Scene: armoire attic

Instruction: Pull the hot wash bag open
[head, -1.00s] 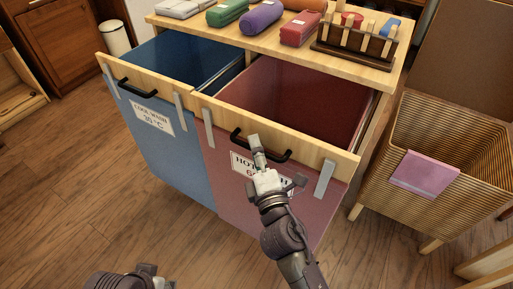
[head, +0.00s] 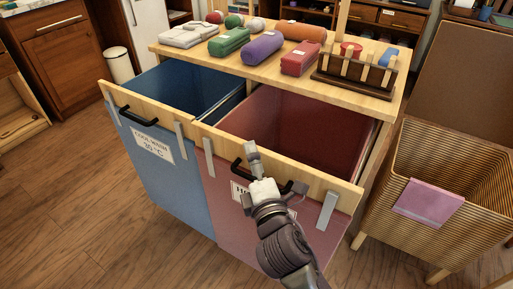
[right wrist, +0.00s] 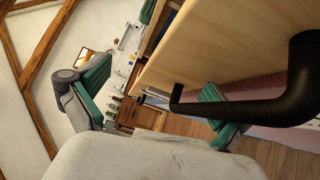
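The hot wash bag (head: 300,120) is red, on the right of the double hamper, with its inside showing. Its wooden front board (head: 325,178) carries a black bar handle (head: 237,168); the handle also shows large in the right wrist view (right wrist: 255,108). My right gripper (head: 275,172) is at this handle and covers its middle and part of the label. In the right wrist view my right gripper (right wrist: 150,100) has its green-padded fingers wide apart. The handle crosses in front of the right-hand finger; I cannot tell whether they touch. My left gripper is out of view.
The blue cool wash bag (head: 160,165) stands open at left. Rolled cloths (head: 262,47) and a wooden rack (head: 355,75) sit on the hamper top. A wicker basket (head: 440,180) with a pink cloth stands close at right. Floor at left is clear.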

